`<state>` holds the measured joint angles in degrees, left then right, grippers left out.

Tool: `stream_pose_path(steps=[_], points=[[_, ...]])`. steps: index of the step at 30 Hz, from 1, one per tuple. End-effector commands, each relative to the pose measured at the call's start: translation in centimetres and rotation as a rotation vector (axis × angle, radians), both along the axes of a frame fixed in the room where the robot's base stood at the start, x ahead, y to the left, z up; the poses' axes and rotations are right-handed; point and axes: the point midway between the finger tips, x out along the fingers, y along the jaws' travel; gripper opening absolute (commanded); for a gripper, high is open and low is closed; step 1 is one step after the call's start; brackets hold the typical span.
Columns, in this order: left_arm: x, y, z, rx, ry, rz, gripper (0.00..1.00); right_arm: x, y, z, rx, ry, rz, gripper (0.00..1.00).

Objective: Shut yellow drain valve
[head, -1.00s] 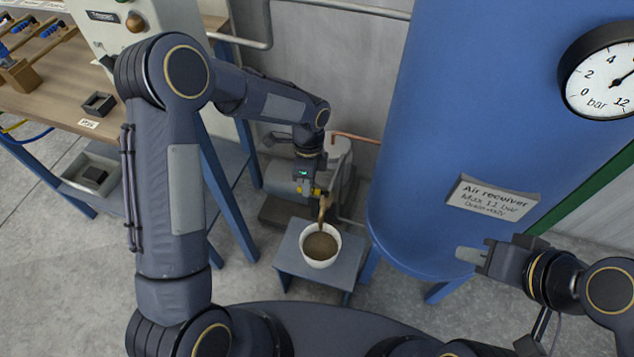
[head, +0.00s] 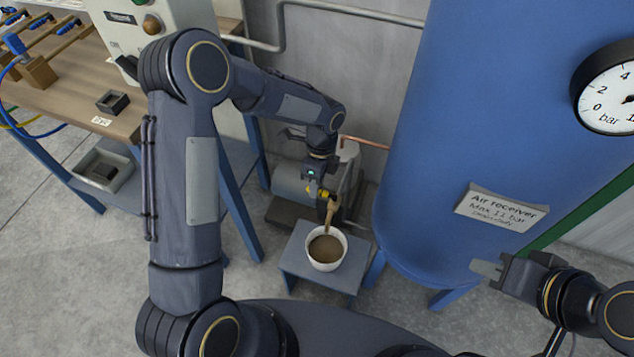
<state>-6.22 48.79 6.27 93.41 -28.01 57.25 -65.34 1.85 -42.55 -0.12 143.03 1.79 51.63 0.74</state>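The yellow drain valve (head: 326,193) is a small yellow piece low beside the blue air receiver, partly hidden by my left gripper. A tan streak (head: 329,213), which looks like brown liquid, runs from below it into a white bucket (head: 343,246) holding brown content. My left gripper (head: 318,186) points down right at the valve. Its fingertips are too small and covered to tell whether they touch or grip the valve. My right gripper (head: 487,268) is in front of the receiver's lower right, away from the valve; its finger opening is unclear.
The bucket stands on a small blue-grey stool (head: 298,262). The blue air receiver (head: 430,150) with its gauge (head: 610,95) fills the right. A grey machine (head: 290,182) sits behind my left gripper. A wooden workbench (head: 60,85) stands at left.

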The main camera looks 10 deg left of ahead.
Motion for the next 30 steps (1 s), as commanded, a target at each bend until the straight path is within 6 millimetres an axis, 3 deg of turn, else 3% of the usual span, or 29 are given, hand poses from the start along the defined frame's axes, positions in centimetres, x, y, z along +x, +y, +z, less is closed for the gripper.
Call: stream_pose_path(steps=[3, 12, 24, 30], points=[[0.0, 0.0, 0.0, 0.000, 0.001, 0.001, 0.37, 0.0, 0.0, 0.0, 0.000, 0.000, 0.000, 0.25], [0.0, 0.0, 0.4, 0.000, 0.001, 0.002, 0.37, 0.0, 0.0, 0.1, 0.000, 0.000, 0.000, 0.25], [1.2, -0.2, 6.4, -0.001, -0.001, 0.002, 0.37, 0.0, 0.0, 1.0, 0.000, 0.000, 0.000, 0.25], [1.5, -0.3, 7.6, -0.001, 0.001, 0.001, 0.37, 0.0, 0.0, 1.1, 0.000, 0.000, 0.000, 0.25]])
